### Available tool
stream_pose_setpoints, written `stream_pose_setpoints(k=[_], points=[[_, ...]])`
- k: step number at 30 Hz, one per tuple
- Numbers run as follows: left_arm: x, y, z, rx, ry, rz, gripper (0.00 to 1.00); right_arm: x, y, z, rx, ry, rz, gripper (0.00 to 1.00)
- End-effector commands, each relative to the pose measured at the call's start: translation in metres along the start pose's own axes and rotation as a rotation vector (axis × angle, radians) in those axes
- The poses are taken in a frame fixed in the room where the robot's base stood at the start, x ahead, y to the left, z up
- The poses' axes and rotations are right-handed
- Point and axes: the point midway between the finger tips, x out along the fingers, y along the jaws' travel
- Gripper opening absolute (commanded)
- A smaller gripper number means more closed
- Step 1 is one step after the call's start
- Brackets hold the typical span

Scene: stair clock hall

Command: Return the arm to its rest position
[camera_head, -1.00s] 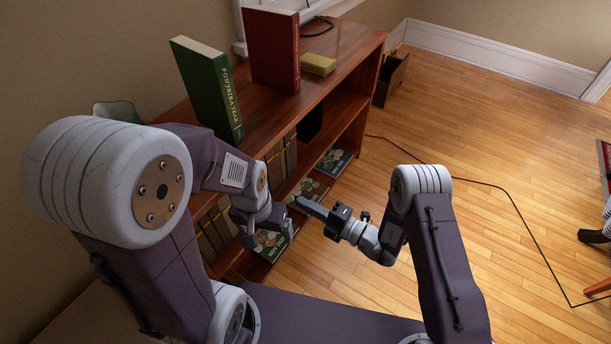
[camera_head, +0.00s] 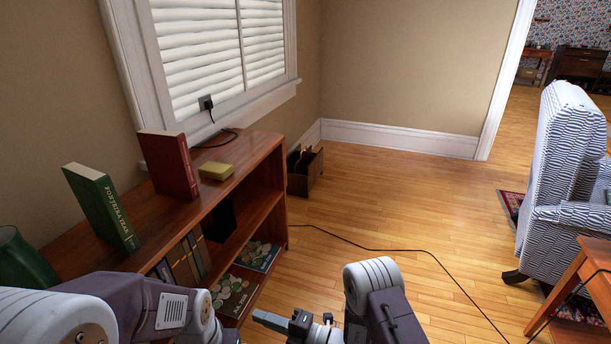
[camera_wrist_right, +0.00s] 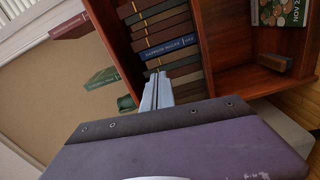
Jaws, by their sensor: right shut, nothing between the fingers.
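My right gripper (camera_head: 266,321) shows at the bottom edge of the head view, its fingers shut and empty, pointing left toward the bookcase. Its shut fingers also show in the right wrist view (camera_wrist_right: 158,91), in front of a row of dark books (camera_wrist_right: 160,42). I cannot tell how far the fingertips are from the books. My left arm comes in at the bottom left of the head view, bent in front of the bookcase. Its gripper is cut off by the bottom edge.
The wooden bookcase (camera_head: 262,155) carries a green book (camera_head: 101,207), a red book (camera_head: 168,163) and a yellow box (camera_head: 216,171). A black cable (camera_head: 395,249) crosses the floor. A striped armchair (camera_head: 562,170) and wooden table (camera_head: 590,280) stand right.

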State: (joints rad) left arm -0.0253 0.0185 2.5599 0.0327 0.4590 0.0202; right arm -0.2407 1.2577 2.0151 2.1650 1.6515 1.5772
Motion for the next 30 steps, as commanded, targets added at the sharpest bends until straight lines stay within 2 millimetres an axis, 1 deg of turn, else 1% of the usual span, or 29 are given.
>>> stream_pose_setpoints(k=[1, 5, 8, 11, 12, 14, 17, 18, 20, 21, 22, 23, 24, 26, 27, 29, 30], points=[[-0.013, 0.000, -0.001, 0.000, 0.000, 0.000, 0.89, 0.001, 0.018, 0.001, -0.010, -0.002, 0.007, 0.00], [-0.027, 0.000, -0.003, -0.001, 0.000, 0.000, 0.89, 0.002, 0.050, 0.007, -0.041, -0.009, 0.029, 0.00], [-0.043, 0.001, -0.004, -0.001, 0.000, 0.000, 0.89, 0.003, 0.083, 0.013, -0.072, -0.017, 0.050, 0.00], [-0.060, 0.001, -0.006, 0.000, 0.000, 0.000, 0.89, 0.004, 0.122, 0.017, -0.108, -0.024, 0.074, 0.00], [-0.069, 0.001, -0.007, 0.000, 0.000, 0.000, 0.89, 0.004, 0.141, 0.017, -0.124, -0.022, 0.085, 0.00], [-0.083, 0.002, -0.009, 0.000, 0.000, 0.000, 0.89, 0.003, 0.170, 0.016, -0.150, -0.014, 0.100, 0.00], [-0.113, 0.002, -0.012, 0.000, -0.001, 0.000, 0.89, 0.001, 0.231, 0.005, -0.205, 0.028, 0.121, 0.00], [-0.129, 0.002, -0.013, 0.000, -0.001, 0.000, 0.89, -0.001, 0.261, -0.003, -0.235, 0.058, 0.122, 0.00], [-0.158, 0.003, -0.016, 0.000, -0.001, 0.000, 0.89, -0.007, 0.310, -0.023, -0.304, 0.125, 0.107, 0.00], [-0.184, 0.004, -0.019, 0.000, -0.001, 0.000, 0.89, -0.013, 0.346, -0.043, -0.382, 0.193, 0.080, 0.00], [-0.203, 0.004, -0.021, 0.000, -0.001, 0.000, 0.89, -0.020, 0.370, -0.061, -0.458, 0.252, 0.050, 0.00], [-0.221, 0.004, -0.023, 0.000, 0.000, 0.000, 0.89, -0.029, 0.390, -0.079, -0.546, 0.319, 0.011, 0.00], [-0.244, 0.005, -0.025, 0.000, 0.000, 0.000, 0.89, -0.045, 0.408, -0.104, -0.684, 0.420, -0.049, 0.00], [-0.277, 0.005, -0.029, 0.000, 0.000, 0.000, 0.89, -0.079, 0.423, -0.136, -0.933, 0.598, -0.152, 0.00], [-0.293, 0.006, -0.031, 0.000, 0.000, 0.000, 0.89, -0.107, 0.422, -0.152, -1.115, 0.735, -0.220, 0.00], [-0.312, 0.006, -0.033, 0.000, 0.000, 0.000, 0.89, -0.152, 0.414, -0.163, -1.388, 0.959, -0.306, 0.00], [-0.321, 0.006, -0.034, 0.000, 0.000, 0.000, 0.89, -0.184, 0.407, -0.162, -1.567, 1.124, -0.349, 0.00]])
